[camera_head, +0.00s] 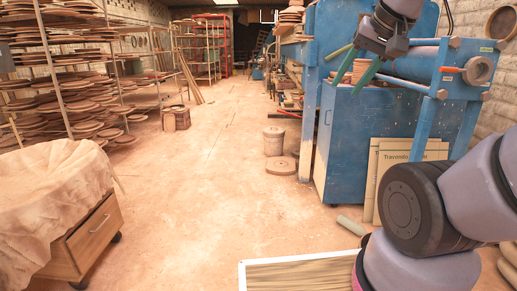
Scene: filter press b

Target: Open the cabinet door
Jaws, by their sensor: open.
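A blue cabinet (363,122) stands at the right under the blue press. Its narrow door side (326,140) faces left and looks closed, with a small handle (328,117) on it. My gripper (346,87) is at the upper right, reaching down from above. Its two green fingers are spread apart and appear in front of the cabinet's top. I see nothing gripped between them. A stack of round brown pieces (361,70) shows behind the fingers. Whether the fingers touch the cabinet cannot be told. The gripper appears above and right of the handle.
Flat panels (400,160) lean on the cabinet's front. A cylinder (352,225) lies on the floor nearby. A drum (273,141) and a round disc (280,166) are left of the cabinet. A cloth-covered drawer unit (95,230) and shelves (52,70) stand left. The middle floor is clear.

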